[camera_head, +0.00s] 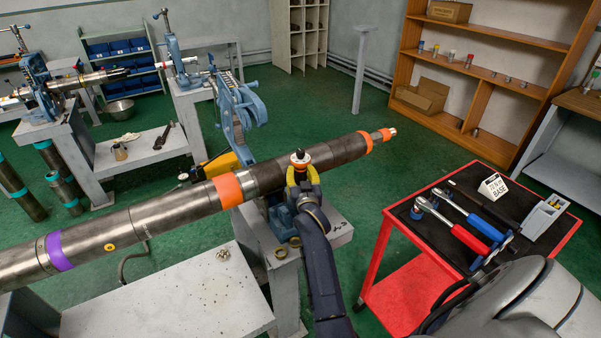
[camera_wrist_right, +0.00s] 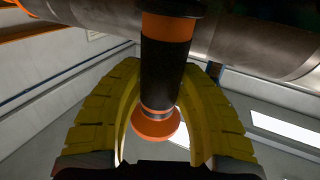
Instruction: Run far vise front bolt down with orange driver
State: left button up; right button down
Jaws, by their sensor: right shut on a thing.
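The orange driver (camera_head: 300,157), black with orange bands and an orange end disc, stands upright in my right gripper (camera_head: 303,182) beside the long steel pipe. In the wrist view the black body of the driver (camera_wrist_right: 164,75) sits between the curved yellow fingers of my right gripper (camera_wrist_right: 165,115), which are shut on it. My left gripper is not in view.
The long pipe (camera_head: 185,212) with orange and purple bands crosses from lower left to upper right. A red cart (camera_head: 400,302) with ratchets and a grey bin (camera_head: 543,218) stands right. A grey bench (camera_head: 170,300) is at lower left. More vises stand at back left.

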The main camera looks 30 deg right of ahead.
aim_at(301, 168)
jog(key=shift+f, duration=1.05)
dwell(1.9)
jog(key=shift+r, duration=0.1)
jog(key=shift+r, duration=2.65)
